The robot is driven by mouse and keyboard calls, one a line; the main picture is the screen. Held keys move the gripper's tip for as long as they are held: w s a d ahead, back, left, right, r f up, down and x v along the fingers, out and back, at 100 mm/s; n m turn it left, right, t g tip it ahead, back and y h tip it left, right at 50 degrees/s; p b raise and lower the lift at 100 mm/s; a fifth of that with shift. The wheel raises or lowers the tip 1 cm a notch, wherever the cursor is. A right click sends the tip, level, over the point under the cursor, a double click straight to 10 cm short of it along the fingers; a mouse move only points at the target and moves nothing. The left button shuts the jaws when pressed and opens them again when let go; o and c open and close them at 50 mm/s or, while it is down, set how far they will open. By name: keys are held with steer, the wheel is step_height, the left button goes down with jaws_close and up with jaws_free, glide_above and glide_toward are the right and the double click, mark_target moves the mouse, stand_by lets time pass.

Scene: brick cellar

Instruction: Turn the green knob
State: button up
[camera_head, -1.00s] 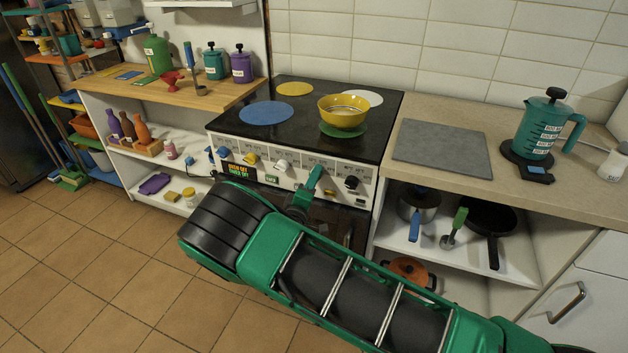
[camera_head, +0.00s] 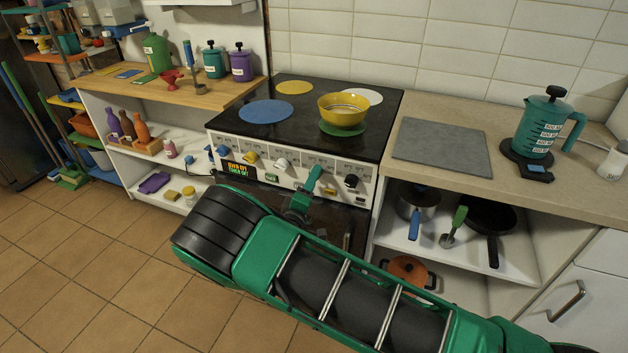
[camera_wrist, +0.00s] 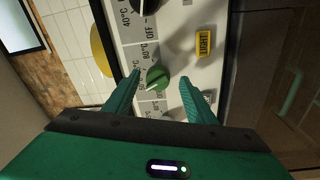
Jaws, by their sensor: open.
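The green knob (camera_wrist: 157,77) is on the white stove panel in the wrist view, with a pale pointer mark on it. My gripper (camera_wrist: 160,84) is open, with one green finger on each side of the knob. I cannot tell whether either finger touches it. In the head view, my gripper (camera_head: 308,190) is in front of the stove's control panel (camera_head: 236,149), between the white knob (camera_head: 282,164) and the black knob (camera_head: 351,181). It hides the green knob there.
A yellow bowl (camera_head: 343,108) sits on a green burner on the stove top (camera_head: 300,133). A black knob (camera_wrist: 149,53) is close to the green one in the wrist view. Counters flank the stove.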

steer(key=v, duration=0.9)
steer(key=shift+s+f, duration=0.1)
